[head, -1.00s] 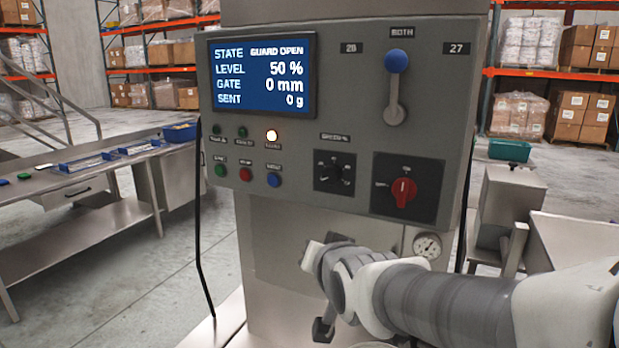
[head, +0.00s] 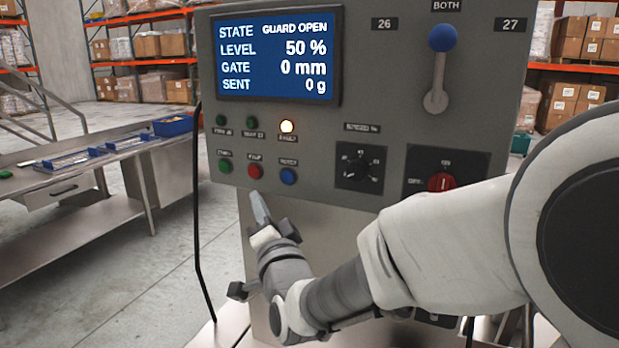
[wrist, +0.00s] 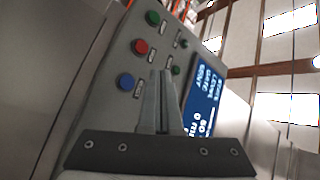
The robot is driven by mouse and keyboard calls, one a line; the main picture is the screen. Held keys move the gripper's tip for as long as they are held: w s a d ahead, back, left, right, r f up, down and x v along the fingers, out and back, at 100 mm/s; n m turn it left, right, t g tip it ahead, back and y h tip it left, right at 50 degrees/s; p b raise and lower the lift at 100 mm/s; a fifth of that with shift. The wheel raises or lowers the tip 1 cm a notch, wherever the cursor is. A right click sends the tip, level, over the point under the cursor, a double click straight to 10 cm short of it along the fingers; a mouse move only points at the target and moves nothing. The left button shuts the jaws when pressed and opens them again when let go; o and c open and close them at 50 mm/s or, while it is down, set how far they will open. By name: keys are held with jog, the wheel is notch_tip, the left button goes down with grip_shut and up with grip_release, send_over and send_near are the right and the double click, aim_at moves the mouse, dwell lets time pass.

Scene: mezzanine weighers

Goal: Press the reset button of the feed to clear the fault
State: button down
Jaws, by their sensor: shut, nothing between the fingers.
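The grey control panel (head: 330,120) carries a row of push buttons: green (head: 225,166), red (head: 255,170) and blue (head: 288,176). The blue button, whose small label looks like "RESET", also shows in the wrist view (wrist: 125,80). The screen (head: 279,54) reads GUARD OPEN, level 50 %, gate 0 mm, sent 0 g. My gripper (head: 256,194) is shut and empty, its tip just below the red button in the head view. In the wrist view my fingers (wrist: 158,76) appear beside the blue button; contact is not visible.
The panel also has a lever with a blue knob (head: 442,39) labelled BOTH, a black dial (head: 360,168) and a red rotary switch (head: 441,183), partly hidden by my arm. A black cable (head: 197,220) hangs at the panel's left. A steel bench (head: 75,225) stands farther left.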

dwell(0.4)
jog(key=p, duration=0.1)
send_near(287, 177)
jog(key=shift+w+a+r, duration=0.3)
jog(key=shift+w+a, duration=0.45)
jog(key=shift+w+a+r, duration=0.25)
jog(key=shift+w+a, duration=0.5)
jog(key=shift+w+a+r, duration=0.3)
jog(key=shift+w+a, duration=0.4)
jog(key=shift+w, duration=0.05)
jog(key=shift+w+f, duration=0.1)
jog(key=shift+w+d, duration=0.15)
jog(key=shift+w, duration=0.15)
